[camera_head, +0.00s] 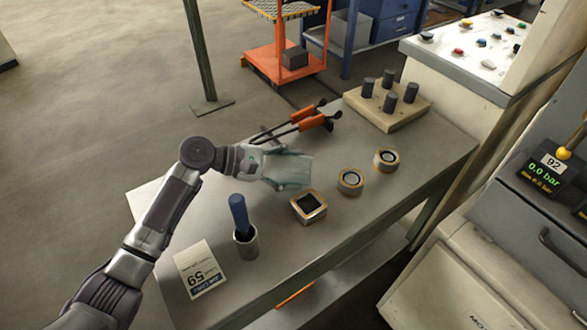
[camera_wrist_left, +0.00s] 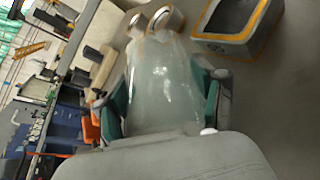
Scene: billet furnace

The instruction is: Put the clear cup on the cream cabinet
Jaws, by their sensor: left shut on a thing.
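The clear cup (camera_head: 293,167) is a see-through, greenish vessel held in my left gripper (camera_head: 280,167) over the grey workbench. In the left wrist view, the cup (camera_wrist_left: 160,85) fills the space between the two teal-padded fingers (camera_wrist_left: 160,100), which are shut on its sides. I cannot tell how high it is above the bench. A cream cabinet (camera_head: 455,280) stands at the lower right, beyond the bench edge. A cream console (camera_head: 448,68) with coloured buttons on top is at the upper right; I cannot tell which one the task means. My right gripper is not in view.
On the bench are a square metal block (camera_head: 309,206), two metal rings (camera_head: 351,181) (camera_head: 386,159), a holder with a blue handle (camera_head: 246,242), a card (camera_head: 199,270), orange-handled tongs (camera_head: 312,120) and a pegged block (camera_head: 390,106). An orange cart (camera_head: 285,62) stands behind.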

